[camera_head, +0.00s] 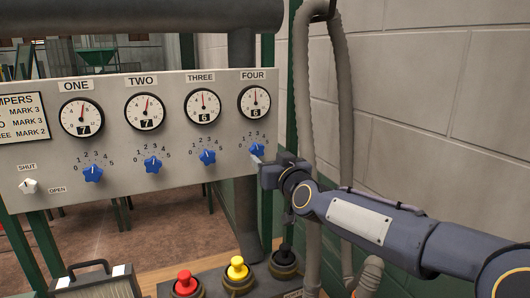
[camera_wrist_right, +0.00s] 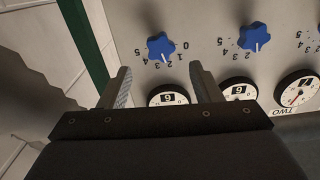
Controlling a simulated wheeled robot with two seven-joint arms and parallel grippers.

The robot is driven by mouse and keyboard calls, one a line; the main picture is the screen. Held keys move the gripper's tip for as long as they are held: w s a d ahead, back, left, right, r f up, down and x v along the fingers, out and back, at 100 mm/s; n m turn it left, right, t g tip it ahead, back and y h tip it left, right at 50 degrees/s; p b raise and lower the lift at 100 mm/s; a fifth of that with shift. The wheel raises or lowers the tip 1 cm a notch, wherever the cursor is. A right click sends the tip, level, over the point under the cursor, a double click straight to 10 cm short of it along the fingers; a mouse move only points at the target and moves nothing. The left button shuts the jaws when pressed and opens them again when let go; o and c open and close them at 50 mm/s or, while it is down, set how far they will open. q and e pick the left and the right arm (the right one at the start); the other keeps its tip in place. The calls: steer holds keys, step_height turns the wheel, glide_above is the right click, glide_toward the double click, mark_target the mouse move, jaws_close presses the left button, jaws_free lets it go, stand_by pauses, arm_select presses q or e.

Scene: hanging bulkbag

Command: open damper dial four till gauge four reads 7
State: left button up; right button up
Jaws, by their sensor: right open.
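Damper dial four is a blue star-shaped knob (camera_head: 257,149) under the FOUR label, at the panel's right end. It also shows in the right wrist view (camera_wrist_right: 160,46), upside down, with its white mark near the 2 and 3. Gauge four (camera_head: 254,101) above it shows 6 in its window; it also shows in the right wrist view (camera_wrist_right: 168,96). My right gripper (camera_head: 258,160) is at the lower right of dial four. In the wrist view my right gripper (camera_wrist_right: 163,78) has its fingers apart, with the dial just beyond the tips. No contact is clear. My left gripper is out of view.
Gauges one (camera_head: 82,117) and two (camera_head: 145,111) show 7, gauge three (camera_head: 203,106) shows 6. Dial three (camera_head: 207,157) sits left of dial four. A grey hose (camera_head: 345,100) hangs to the right. Push buttons (camera_head: 237,269) stand below the panel.

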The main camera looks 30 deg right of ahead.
mark_target(259, 151)
steer(key=w+p, duration=0.2)
steer(key=w, duration=0.5)
steer(key=shift+d, duration=0.2)
steer(key=shift+c, duration=0.5)
steer(key=c, duration=0.9)
steer(key=shift+f, duration=0.1)
steer(key=m+b, duration=0.2)
steer(key=shift+m, duration=0.4)
steer(key=shift+m+b, duration=0.6)
steer(key=shift+m, duration=0.9)
